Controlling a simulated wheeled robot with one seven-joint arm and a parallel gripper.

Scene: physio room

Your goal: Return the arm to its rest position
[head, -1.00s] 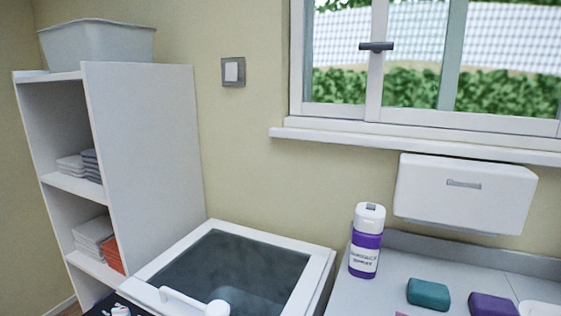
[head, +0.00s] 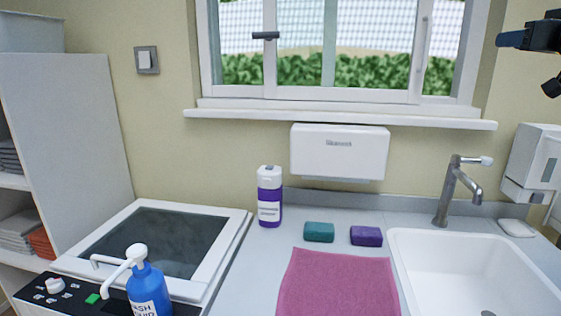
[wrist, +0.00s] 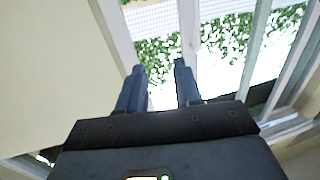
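My gripper (wrist: 158,72) shows in the wrist view with its two blue-grey fingers apart and nothing between them. Beyond the fingers are the window and the hedge outside. In the head view, a dark part of my arm (head: 535,38) is at the upper right edge, high above the sink and apart from everything on the counter.
A sink (head: 400,262) with a tap (head: 449,190) is at right. A dispenser (head: 532,160) hangs below my arm.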

